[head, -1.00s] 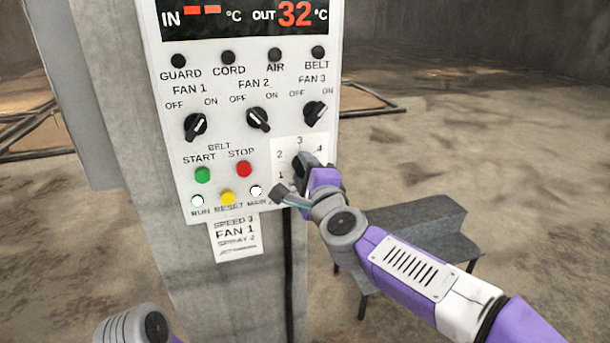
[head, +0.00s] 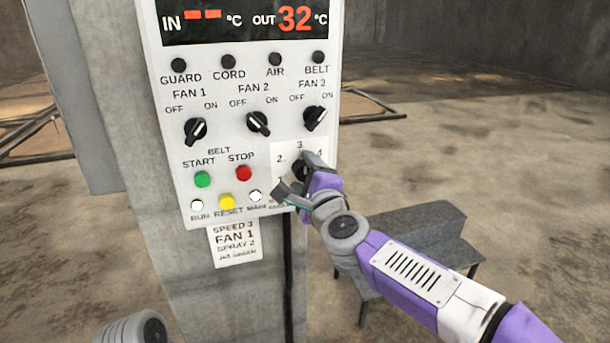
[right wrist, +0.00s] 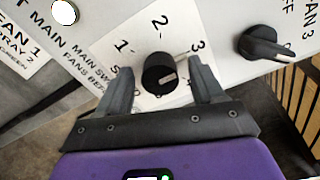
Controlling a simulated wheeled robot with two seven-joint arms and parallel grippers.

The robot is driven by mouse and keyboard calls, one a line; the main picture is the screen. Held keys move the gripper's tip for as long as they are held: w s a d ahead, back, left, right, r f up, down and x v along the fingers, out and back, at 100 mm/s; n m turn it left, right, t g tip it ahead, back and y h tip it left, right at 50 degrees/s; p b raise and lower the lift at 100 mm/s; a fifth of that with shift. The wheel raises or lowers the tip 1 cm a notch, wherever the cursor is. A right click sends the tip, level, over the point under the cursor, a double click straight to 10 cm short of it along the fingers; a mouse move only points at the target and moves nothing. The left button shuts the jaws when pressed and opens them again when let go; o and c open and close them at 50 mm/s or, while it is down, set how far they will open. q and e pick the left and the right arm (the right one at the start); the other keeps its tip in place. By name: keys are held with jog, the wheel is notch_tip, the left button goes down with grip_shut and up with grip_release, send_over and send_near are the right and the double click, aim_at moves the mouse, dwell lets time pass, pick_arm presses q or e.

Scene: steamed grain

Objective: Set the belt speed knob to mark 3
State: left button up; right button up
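The belt speed knob (right wrist: 158,73) is a round black knob on a white scale plate with marks 1, 2, 3 and 4. In the right wrist view, the white line on its face lies toward the right; I cannot tell exactly which mark it meets. Mark 3 (right wrist: 197,46) is near the right finger. My right gripper (right wrist: 161,80) is open, with one finger on each side of the knob and visible gaps. In the head view, my right gripper (head: 300,177) is at the panel and partly covers the knob (head: 298,168). My left gripper is not in view.
The panel (head: 222,130) carries three fan knobs above and a green start button (head: 203,179), a red stop button (head: 243,173) and a yellow reset button (head: 228,198) to the left. A label (head: 236,243) hangs below. A grey bench (head: 410,235) stands behind my right arm.

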jog(key=shift+s, duration=0.1)
jog(key=v, duration=0.7)
jog(key=shift+s, duration=0.15)
jog(key=w+d+f+n+g+h, duration=0.15)
jog(key=f+n+g, duration=0.25)
jog(key=f, duration=1.5)
jog(key=w+d+f+n+g+h, duration=0.1)
jog(key=d+f+n+g, duration=0.25)
jog(key=f, duration=1.45)
jog(key=s+d+f+n+g, duration=0.1)
jog(key=s+f+n+g, duration=0.1)
jog(key=s+f, duration=0.45)
jog(key=s+d+f+n+g, duration=0.1)
jog(key=s+f+n+g, duration=0.15)
jog(key=f, duration=0.75)
jog(key=s+f+n+g, duration=0.1)
jog(key=s+f+g, duration=0.1)
jog(key=s+f, duration=0.3)
jog(key=s+f+n+g+y, duration=0.1)
jog(key=s+f, duration=0.4)
jog(key=s, duration=0.7)
jog(key=shift+d+f+n+g, duration=0.3)
jog(key=shift+f+n+g, duration=0.05)
jog(key=shift+n+g, duration=0.5)
